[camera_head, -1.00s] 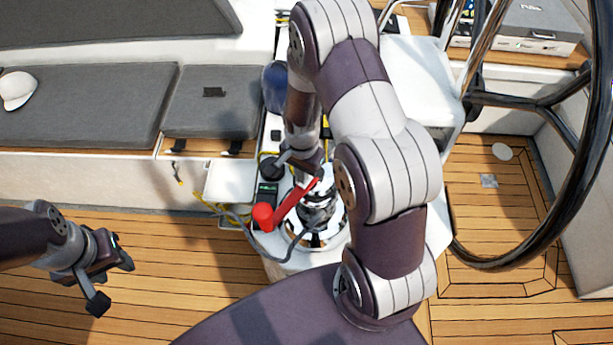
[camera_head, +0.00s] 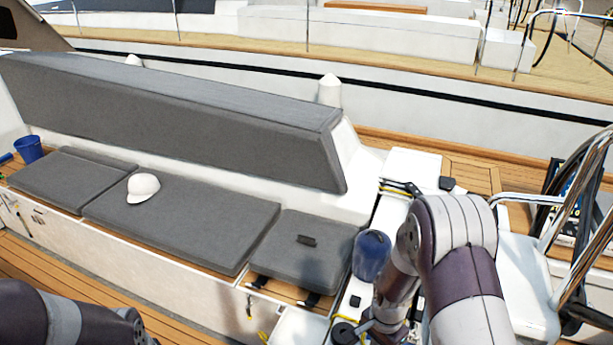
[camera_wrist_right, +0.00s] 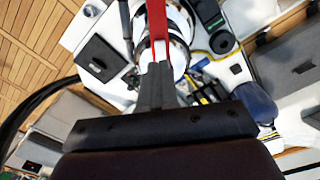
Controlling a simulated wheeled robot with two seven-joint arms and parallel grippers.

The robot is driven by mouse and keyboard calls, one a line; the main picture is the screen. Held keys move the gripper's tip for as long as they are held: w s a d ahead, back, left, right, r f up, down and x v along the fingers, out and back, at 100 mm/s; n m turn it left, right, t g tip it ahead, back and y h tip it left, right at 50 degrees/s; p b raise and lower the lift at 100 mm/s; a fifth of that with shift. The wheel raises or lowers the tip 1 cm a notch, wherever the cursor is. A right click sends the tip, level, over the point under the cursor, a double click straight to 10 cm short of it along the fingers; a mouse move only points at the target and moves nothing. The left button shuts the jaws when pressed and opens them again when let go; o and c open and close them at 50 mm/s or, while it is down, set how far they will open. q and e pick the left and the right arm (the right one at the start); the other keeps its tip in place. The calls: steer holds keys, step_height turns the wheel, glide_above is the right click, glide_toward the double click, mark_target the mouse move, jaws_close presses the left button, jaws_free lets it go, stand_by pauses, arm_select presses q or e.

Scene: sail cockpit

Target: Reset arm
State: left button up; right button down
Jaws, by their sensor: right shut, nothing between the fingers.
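My right gripper (camera_wrist_right: 158,70) shows in the right wrist view. Its narrow fingers are together and nothing shows between them. The fingertips overlap the end of a red winch handle (camera_wrist_right: 156,25) in that view; whether they touch it I cannot tell. A shiny metal winch (camera_wrist_right: 179,40) lies beyond the handle, partly hidden. In the head view my right arm (camera_head: 455,255) reaches down at the lower right, and the winch and handle are out of frame. My left arm shows at the lower left, but its gripper is out of frame.
A long bench with grey cushions (camera_head: 195,220) runs along the left, with a white cap (camera_head: 143,188) on it. A blue bucket (camera_head: 28,149) stands at the far left. A blue rounded object (camera_head: 371,254) is beside my right arm. The steering wheel (camera_head: 575,195) is at the right.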

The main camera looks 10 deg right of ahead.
steer(key=s+a+f+n+t+b, duration=0.1)
steer(key=s+a+n+b, duration=0.4)
steer(key=s+n+b, duration=0.4)
steer(key=n+b, duration=0.3)
steer(key=b, duration=0.3)
steer(key=shift+a+f, duration=0.15)
